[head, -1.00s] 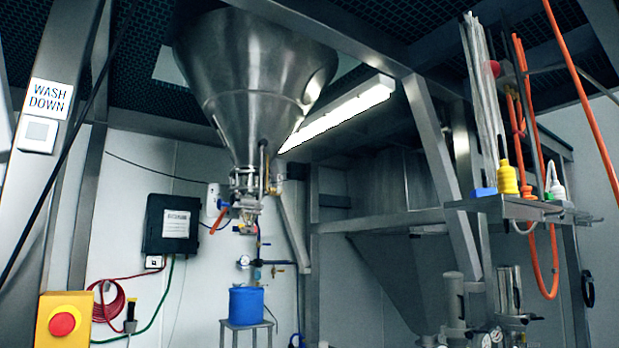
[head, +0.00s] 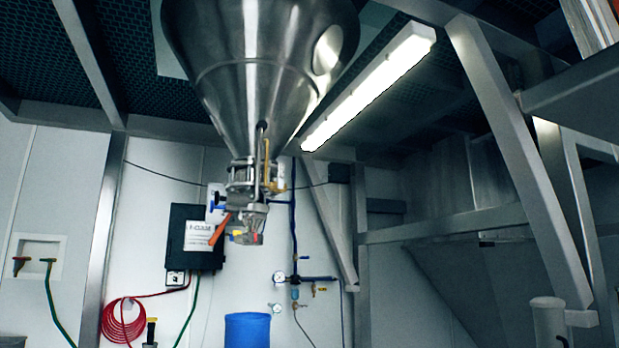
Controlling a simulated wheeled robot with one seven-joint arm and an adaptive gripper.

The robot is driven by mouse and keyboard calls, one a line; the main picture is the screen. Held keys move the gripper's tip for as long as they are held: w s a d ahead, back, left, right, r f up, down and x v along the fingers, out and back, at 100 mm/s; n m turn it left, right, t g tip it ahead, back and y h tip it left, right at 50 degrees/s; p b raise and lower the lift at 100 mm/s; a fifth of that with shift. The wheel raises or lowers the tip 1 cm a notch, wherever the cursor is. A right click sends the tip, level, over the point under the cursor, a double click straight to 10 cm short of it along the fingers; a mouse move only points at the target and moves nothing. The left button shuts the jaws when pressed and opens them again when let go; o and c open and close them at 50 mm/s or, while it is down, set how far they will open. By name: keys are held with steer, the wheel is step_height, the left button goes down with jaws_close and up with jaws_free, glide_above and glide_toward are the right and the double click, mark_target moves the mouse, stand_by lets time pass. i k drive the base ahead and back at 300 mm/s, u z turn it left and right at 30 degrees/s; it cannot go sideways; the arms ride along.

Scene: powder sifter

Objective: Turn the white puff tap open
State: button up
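I cannot pick out a white puff tap for certain in the head view. A valve cluster (head: 247,182) sits under the steel hopper (head: 255,75). It carries an orange lever (head: 220,229) hanging tilted to the left and a small blue handle (head: 217,203). A white part (head: 214,193) shows just left of the cluster; its kind is unclear. Blue air piping (head: 293,232) with a round white gauge (head: 279,277) runs down the wall to the right of the cluster. My gripper is not in view.
A blue drum (head: 247,330) stands below the hopper. A black box (head: 196,238) and a red coiled hose (head: 123,322) are on the back wall. A slanted steel beam (head: 520,165) and a steel ledge (head: 580,85) are at right.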

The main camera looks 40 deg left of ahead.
mark_target(281, 168)
steer(key=i, duration=0.75)
steer(key=u, duration=1.9)
